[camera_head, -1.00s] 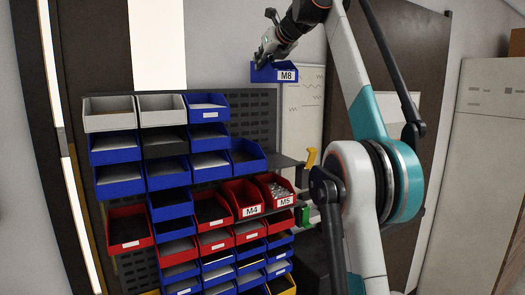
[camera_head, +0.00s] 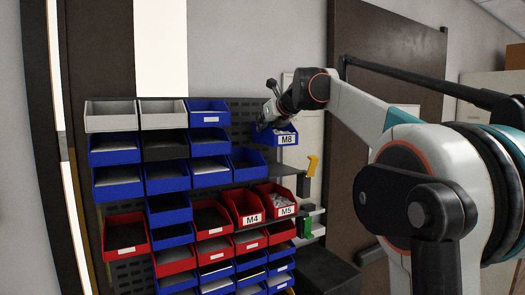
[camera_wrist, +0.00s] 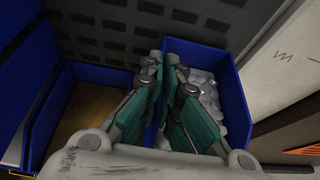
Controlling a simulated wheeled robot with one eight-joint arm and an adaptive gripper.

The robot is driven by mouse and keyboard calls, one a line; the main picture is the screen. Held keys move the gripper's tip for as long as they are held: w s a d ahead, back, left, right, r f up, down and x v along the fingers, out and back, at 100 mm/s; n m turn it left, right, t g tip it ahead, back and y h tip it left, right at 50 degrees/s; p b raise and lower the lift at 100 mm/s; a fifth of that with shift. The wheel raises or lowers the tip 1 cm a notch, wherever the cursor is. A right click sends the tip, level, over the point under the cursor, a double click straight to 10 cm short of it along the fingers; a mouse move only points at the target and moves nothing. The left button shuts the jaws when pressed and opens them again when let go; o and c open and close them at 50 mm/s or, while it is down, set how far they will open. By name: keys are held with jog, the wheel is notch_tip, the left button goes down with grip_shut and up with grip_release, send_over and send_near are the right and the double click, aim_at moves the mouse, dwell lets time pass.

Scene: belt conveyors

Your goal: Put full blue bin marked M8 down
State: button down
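The blue bin marked M8 (camera_head: 264,139) is at the upper right of the rack in the head view, level and above the dark shelf (camera_head: 284,169). In the wrist view the bin (camera_wrist: 236,95) holds several pale grey pieces. My gripper (camera_head: 268,121) is at the bin's left side. In the wrist view its two teal-padded fingers (camera_wrist: 168,98) are closed around the bin's left wall, one on each side. The bin's underside is hidden in the wrist view. In the head view it seems a little clear of the shelf.
A blue bin (camera_head: 248,166) stands just left of M8. Red bins M4 (camera_head: 253,219) and M5 (camera_head: 287,211) sit below. A perforated back panel (camera_wrist: 120,37) is behind. A yellow-handled item (camera_head: 312,165) stands right of the shelf.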

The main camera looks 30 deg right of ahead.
aim_at(271, 144)
jog(key=shift+f+p, duration=0.5)
jog(key=shift+f, duration=3.9)
jog(key=shift+f, duration=0.1)
jog(key=c, duration=2.1)
grip_release()
jog(key=b+v, duration=0.2)
jog(key=v, duration=1)
jog(key=shift+s+a, duration=0.1)
